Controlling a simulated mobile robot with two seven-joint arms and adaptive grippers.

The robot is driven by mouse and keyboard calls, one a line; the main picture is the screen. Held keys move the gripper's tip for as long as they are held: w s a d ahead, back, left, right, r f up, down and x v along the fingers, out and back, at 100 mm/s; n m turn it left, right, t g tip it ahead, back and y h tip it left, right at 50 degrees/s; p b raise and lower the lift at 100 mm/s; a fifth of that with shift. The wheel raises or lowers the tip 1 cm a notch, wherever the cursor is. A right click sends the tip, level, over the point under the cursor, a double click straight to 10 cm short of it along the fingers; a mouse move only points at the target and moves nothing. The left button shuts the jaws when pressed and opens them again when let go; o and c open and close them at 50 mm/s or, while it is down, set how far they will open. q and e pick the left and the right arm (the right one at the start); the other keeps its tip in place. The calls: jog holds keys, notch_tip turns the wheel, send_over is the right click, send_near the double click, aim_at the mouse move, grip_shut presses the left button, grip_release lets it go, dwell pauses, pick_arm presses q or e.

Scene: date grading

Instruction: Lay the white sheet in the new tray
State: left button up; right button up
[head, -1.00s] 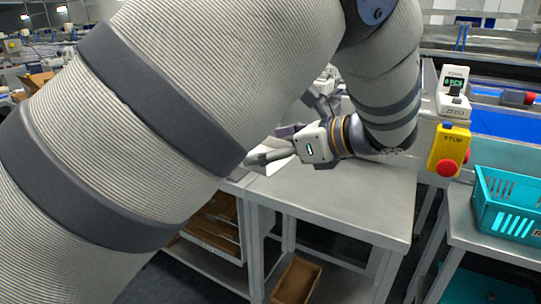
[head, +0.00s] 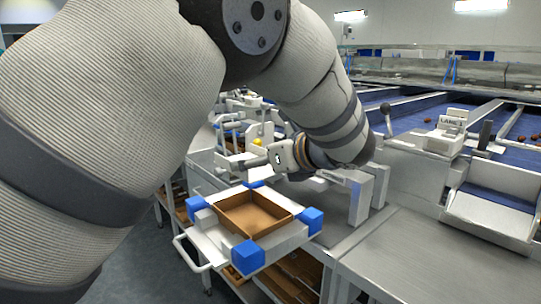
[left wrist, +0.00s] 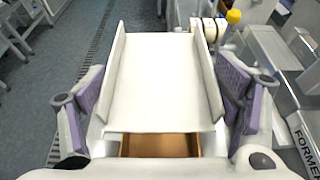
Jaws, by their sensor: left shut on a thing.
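The white sheet (left wrist: 165,80) fills the middle of the left wrist view, with its two long sides turned up. My left gripper (head: 236,161) is shut on it, with purple finger pads at its two sides. The brown tray (head: 250,214) sits open between blue corner blocks in the head view; its inside looks empty. A strip of brown, seemingly the tray (left wrist: 160,145), shows below the sheet's near edge in the left wrist view. In the head view my gripper is beyond the tray, and the sheet is hard to make out. My right gripper is out of view.
Blue corner blocks (head: 248,257) stand around the tray on a white stand with a handle. A grey bench (head: 420,265) runs to the right, mostly clear. White upright posts (head: 359,200) stand right of the tray. Blue conveyor lanes lie behind.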

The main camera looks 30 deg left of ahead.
pick_arm(q)
notch_tip(320, 180, down, 13)
jog(key=shift+r+b, duration=0.2)
jog(key=shift+b, duration=0.2)
jog(key=shift+f, duration=0.15)
dwell(0.8)
jog(key=o, duration=0.7)
jog(key=shift+d+r+p, duration=0.1)
jog(key=shift+r+p, duration=0.25)
jog(key=shift+r, duration=5.85)
jog(key=shift+f, duration=0.1)
